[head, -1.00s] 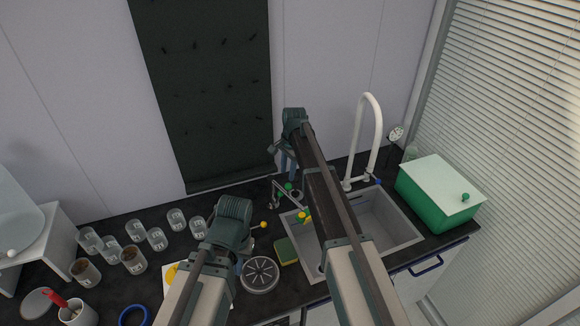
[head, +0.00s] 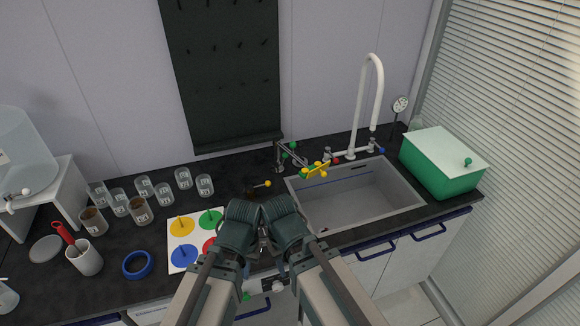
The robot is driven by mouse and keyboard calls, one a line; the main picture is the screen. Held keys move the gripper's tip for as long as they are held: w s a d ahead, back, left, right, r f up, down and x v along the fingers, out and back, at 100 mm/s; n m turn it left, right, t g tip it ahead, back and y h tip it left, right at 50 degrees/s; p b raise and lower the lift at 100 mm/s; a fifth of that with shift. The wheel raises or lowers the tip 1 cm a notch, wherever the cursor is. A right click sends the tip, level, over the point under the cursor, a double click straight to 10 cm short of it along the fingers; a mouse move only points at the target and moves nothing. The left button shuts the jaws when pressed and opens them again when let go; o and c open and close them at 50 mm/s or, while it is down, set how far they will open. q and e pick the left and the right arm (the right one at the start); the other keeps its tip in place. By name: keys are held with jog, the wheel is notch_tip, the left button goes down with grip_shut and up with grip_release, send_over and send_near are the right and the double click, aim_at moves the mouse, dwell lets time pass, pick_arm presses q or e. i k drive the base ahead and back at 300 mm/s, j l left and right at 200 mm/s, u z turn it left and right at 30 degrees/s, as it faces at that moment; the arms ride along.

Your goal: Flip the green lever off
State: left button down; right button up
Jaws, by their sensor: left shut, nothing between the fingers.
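A metal pipe fitting (head: 281,157) stands on the counter behind the left end of the sink. Small green knobs (head: 292,145) show on it, and a yellow lever (head: 317,169) lies at its sink end. Which green knob belongs to the green lever I cannot tell. Another green ball (head: 246,297) shows low, by the counter's front. My left gripper (head: 262,246) is shut and empty at the counter's front, apart from the fitting. My right arm's wrist (head: 286,220) is close beside it on the right; its fingers are mostly hidden.
The sink (head: 400,191) with a white tap (head: 358,105) is to the right, and a green box with a white lid (head: 442,153) beyond it. A colored-dot sheet (head: 176,252), several jars (head: 140,210) and a blue ring (head: 138,264) are on the left.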

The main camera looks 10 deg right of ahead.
aim_at(280, 166)
jog(key=u, duration=1.1)
jog(key=k+l+u, duration=0.15)
jog(key=l+u, duration=0.25)
jog(key=k+l, duration=0.2)
jog(key=l, duration=0.2)
jog(key=k+l, duration=0.25)
jog(key=l, duration=0.2)
jog(key=k+l, duration=0.2)
jog(key=l, duration=1)
